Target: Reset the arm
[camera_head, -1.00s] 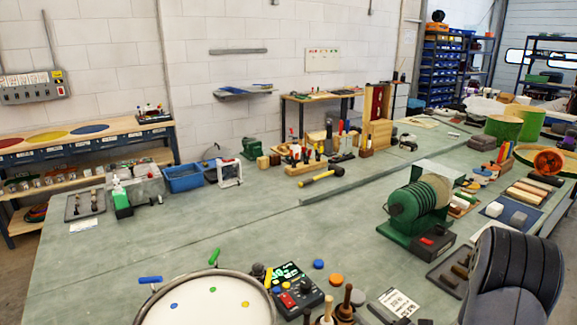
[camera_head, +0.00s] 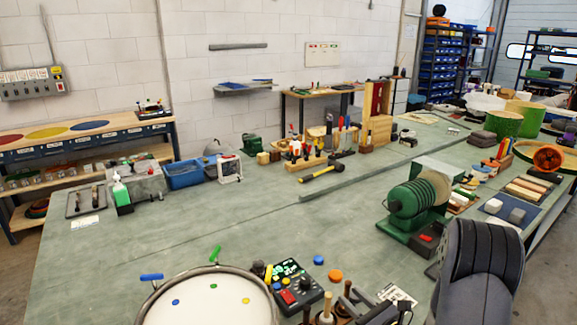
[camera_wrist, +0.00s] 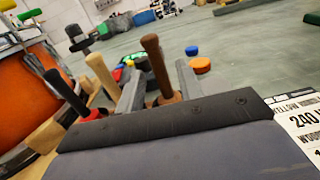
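In the wrist view my gripper (camera_wrist: 160,85) shows two grey fingers set apart, with space between them. A paler wooden handle (camera_wrist: 103,75) and a dark one (camera_wrist: 66,92) stand to the left. In the head view my dark arm is at the bottom right, and the fingers are not clearly visible there.
A white-topped drum (camera_head: 210,302) and a control box (camera_head: 295,287) with coloured buttons stand to the left of the handles. Blue (camera_head: 318,260) and orange (camera_head: 335,275) discs lie behind. A green ribbed machine (camera_head: 415,205) stands near my arm. The bench's middle is clear.

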